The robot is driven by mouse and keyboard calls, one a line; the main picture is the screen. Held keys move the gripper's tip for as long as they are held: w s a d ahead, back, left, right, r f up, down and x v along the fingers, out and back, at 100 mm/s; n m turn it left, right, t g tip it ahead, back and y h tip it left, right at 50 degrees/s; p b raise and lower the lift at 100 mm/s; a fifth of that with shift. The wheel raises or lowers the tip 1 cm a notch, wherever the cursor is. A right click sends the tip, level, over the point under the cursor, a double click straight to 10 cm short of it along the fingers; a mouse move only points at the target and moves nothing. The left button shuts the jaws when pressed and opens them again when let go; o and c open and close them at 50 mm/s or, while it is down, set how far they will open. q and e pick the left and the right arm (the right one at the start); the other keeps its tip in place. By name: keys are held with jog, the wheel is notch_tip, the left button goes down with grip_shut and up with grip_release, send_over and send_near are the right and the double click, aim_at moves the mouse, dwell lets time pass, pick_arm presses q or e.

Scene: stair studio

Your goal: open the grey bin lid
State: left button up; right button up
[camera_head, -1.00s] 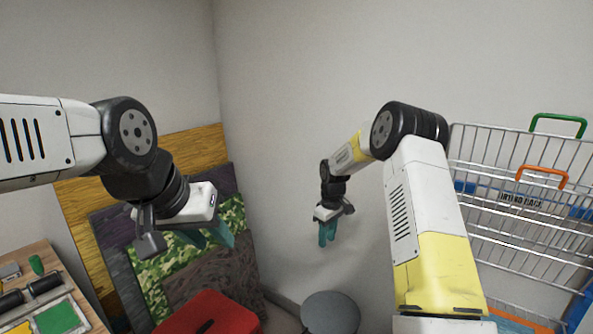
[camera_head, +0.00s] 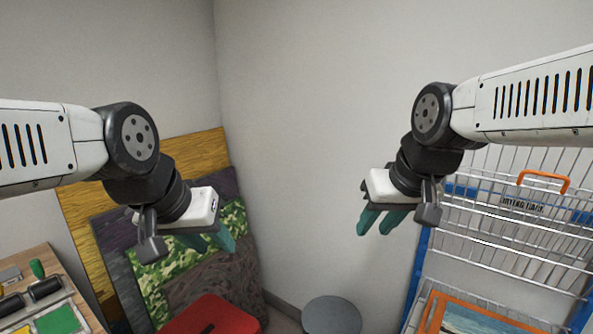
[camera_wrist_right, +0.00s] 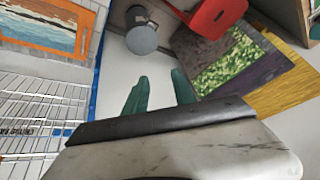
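The grey bin (camera_head: 331,315) stands at the bottom of the head view, its round grey lid closed on top as far as I can see; its lower part is cut off. In the right wrist view, the grey bin (camera_wrist_right: 142,38) shows at the top, beyond the fingertips. My right gripper (camera_head: 377,225) has its teal fingers apart, with nothing between them. It is up and to the right of the bin in the head view, clear of it. My left gripper (camera_head: 215,243) hangs at the left with teal fingers apart and empty, away from the bin.
A red seat-like object (camera_head: 215,318) stands left of the bin. A wire rack (camera_head: 515,225) with a framed picture (camera_head: 465,318) stands at right. A tool table (camera_head: 45,300) is at lower left.

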jog(key=s+m, duration=0.1)
jog(key=s, duration=0.3)
jog(key=w+f+n+g+h, duration=0.1)
jog(key=w+f, duration=0.2)
jog(key=w, duration=0.6)
jog(key=w+f+n, duration=0.1)
jog(key=w+f, duration=0.2)
jog(key=w, duration=0.5)
jog(key=w+a+f+n+g+h, duration=0.1)
jog(key=w+a+f+n, duration=0.2)
jog(key=w+f, duration=1.15)
jog(key=w+a+f+n+g+h, duration=0.1)
jog(key=w+a+f, duration=0.1)
jog(key=f, duration=0.8)
jog(key=w+a+f+n, duration=0.1)
jog(key=w+a+f, duration=0.1)
jog(key=f, duration=0.8)
jog(key=shift+s+a+f+n+g, duration=0.15)
jog(key=shift+s+a+f+n, duration=0.45)
jog(key=shift+f, duration=4.45)
jog(key=shift+s+a+f+n+g, duration=0.2)
jog(key=shift+s+a+f+n, duration=0.3)
jog(key=shift+f, duration=4.5)
jog(key=shift+s+a+f+n+g, duration=0.15)
jog(key=shift+s+a+f+n, duration=0.4)
jog(key=shift+f, duration=4.5)
jog(key=shift+s+d, duration=0.2)
jog(key=shift+s, duration=0.05)
